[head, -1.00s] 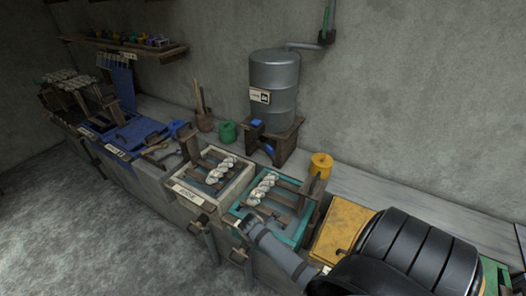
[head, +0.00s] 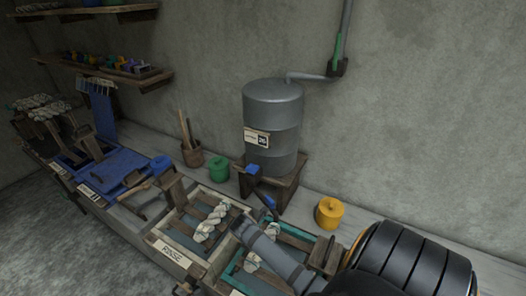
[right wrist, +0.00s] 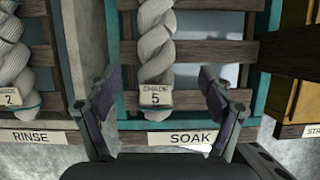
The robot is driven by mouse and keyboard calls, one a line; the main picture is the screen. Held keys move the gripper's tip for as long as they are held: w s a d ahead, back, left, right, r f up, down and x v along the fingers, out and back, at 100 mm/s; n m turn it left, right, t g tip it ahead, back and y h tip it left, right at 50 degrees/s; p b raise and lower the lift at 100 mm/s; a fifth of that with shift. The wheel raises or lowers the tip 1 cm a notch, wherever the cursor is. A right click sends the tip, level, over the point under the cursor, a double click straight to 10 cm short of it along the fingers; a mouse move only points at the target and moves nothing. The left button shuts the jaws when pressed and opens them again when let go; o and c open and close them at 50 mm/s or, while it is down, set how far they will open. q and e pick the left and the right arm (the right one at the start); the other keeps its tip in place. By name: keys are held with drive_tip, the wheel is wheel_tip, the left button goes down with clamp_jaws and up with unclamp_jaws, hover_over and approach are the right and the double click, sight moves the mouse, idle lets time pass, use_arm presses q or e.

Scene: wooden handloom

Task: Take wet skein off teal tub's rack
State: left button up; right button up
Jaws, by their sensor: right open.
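The teal tub (head: 285,230) sits in the head view's lower middle, with wooden slats across its top. Its white twisted skein (right wrist: 157,50) hangs over the slats in the right wrist view, with a "SHADE 5" tag at its lower end; in the head view the skein (head: 252,262) is partly hidden by my right arm. The tub's front label reads SOAK. My right gripper (right wrist: 157,82) is open, its fingers on either side of the skein near the tag, apart from it in the picture. My left gripper is not in view.
Left of it is a pale RINSE tub (head: 178,243) with another twisted skein (head: 212,224). A grey metal barrel (head: 272,118) stands behind on a wooden stand. A yellow pot (head: 329,214) and green pot (head: 218,169) stand along the wall.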

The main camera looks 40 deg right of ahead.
drive_tip(key=x, duration=0.3)
drive_tip(key=shift+w+p, duration=0.25)
drive_tip(key=shift+p, duration=0.1)
drive_tip(key=x, duration=0.2)
drive_tip(key=shift+f, duration=0.35)
drive_tip(key=shift+w+d+f, duration=0.1)
drive_tip(key=shift+d+f, duration=0.1)
drive_tip(key=shift+f, duration=0.3)
drive_tip(key=c, duration=1.3)
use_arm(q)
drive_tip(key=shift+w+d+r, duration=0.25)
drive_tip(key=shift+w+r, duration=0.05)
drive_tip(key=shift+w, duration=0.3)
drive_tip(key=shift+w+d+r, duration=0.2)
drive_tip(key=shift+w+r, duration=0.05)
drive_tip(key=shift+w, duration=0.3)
use_arm(e)
drive_tip(key=shift+c, duration=0.3)
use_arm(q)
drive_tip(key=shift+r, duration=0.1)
use_arm(e)
drive_tip(key=shift+r, duration=0.15)
